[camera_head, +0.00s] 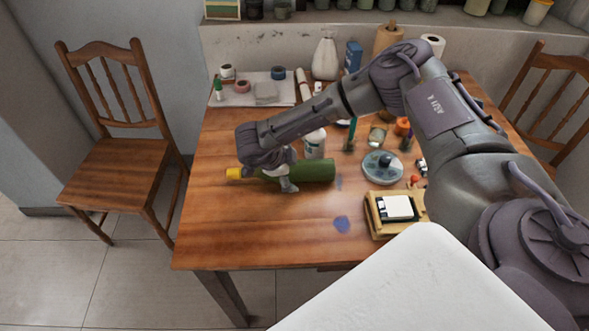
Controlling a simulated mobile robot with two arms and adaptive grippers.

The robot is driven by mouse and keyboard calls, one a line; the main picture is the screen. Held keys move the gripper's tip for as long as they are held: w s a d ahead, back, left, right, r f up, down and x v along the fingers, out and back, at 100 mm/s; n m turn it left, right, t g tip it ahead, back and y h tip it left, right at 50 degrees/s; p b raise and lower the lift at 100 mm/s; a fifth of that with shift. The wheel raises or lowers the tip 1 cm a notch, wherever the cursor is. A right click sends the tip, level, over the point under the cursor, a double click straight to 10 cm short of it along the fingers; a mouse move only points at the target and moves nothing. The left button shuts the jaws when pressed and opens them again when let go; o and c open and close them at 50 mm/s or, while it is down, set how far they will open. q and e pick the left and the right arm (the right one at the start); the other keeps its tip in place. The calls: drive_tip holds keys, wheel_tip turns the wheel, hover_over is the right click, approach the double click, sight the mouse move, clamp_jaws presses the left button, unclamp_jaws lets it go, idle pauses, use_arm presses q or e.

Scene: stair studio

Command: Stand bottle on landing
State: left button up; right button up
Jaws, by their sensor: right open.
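A green bottle (315,171) with a yellow cap (234,173) lies on its side on the wooden table (240,225), its cap pointing left. My right gripper (287,183) is over the middle of the bottle, with a grey finger showing at the bottle's near side. The gripper is open; whether it touches the bottle I cannot tell. The far finger and part of the bottle are hidden by my gripper and wrist. My left gripper is not in view. I cannot make out a landing in this view.
A white jar (315,145) stands just behind the bottle. A round palette (382,167) and a wooden box (380,228) are to the right. A tray (240,98) with tape rolls lies at the back left. The table's front left is clear. Chairs stand at both sides.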

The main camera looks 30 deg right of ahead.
drive_tip(key=c, duration=1.8)
drive_tip(key=shift+w, duration=0.1)
clamp_jaws()
drive_tip(key=shift+r, duration=0.1)
